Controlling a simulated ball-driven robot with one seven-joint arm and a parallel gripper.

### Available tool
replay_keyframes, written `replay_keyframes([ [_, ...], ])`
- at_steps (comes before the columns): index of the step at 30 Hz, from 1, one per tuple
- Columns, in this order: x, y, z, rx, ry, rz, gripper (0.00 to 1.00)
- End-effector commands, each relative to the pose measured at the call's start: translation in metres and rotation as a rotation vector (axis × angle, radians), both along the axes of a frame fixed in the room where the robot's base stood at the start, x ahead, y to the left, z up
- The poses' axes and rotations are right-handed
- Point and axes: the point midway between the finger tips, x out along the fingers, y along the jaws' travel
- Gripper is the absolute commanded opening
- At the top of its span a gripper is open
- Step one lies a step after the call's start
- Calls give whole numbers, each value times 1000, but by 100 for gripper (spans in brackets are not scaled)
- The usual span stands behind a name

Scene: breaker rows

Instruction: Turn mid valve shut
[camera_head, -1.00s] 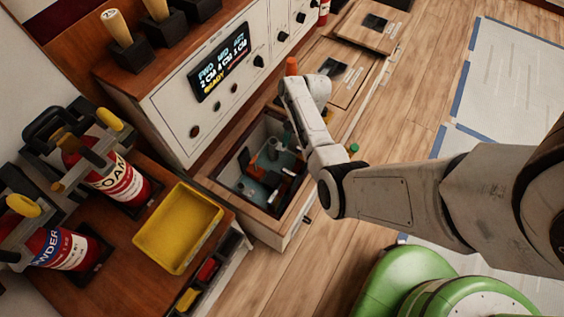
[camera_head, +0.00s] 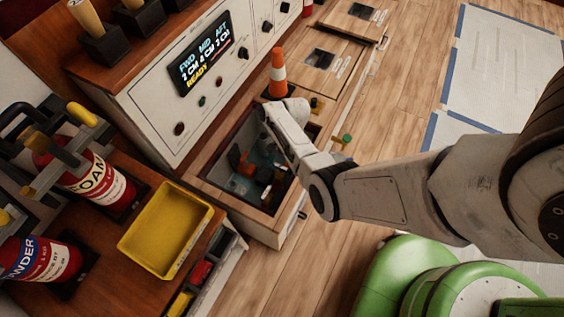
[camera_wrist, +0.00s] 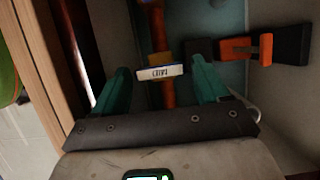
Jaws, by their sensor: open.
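The orange valve handle (camera_wrist: 158,32) with a white MID label (camera_wrist: 160,72) stands between my gripper's (camera_wrist: 161,66) teal fingers in the wrist view. The label appears upside down. My gripper is open, with one finger on each side and visible gaps to the handle. A second orange piece (camera_wrist: 240,50) with a black end lies to the right of it. In the head view my arm reaches down into the open floor well (camera_head: 232,193), where orange parts (camera_head: 243,162) show. My fingers are hard to make out there.
An orange traffic cone (camera_head: 278,72) stands just beyond the well. The control panel with a READY display (camera_head: 207,66) borders it on the left. A yellow tray (camera_head: 165,232) and red extinguishers (camera_head: 95,182) are nearer. Wooden floor (camera_head: 400,95) on the right is clear.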

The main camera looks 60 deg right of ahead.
Motion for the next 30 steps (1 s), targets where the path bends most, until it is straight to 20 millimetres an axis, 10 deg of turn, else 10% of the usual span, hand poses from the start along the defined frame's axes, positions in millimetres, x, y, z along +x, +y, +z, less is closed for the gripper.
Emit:
replay_keyframes([
  [16, 0, 0, 0, 0, 1, 0, 34],
  [30, 2, 0, 0, 0, 1, 120, 33],
])
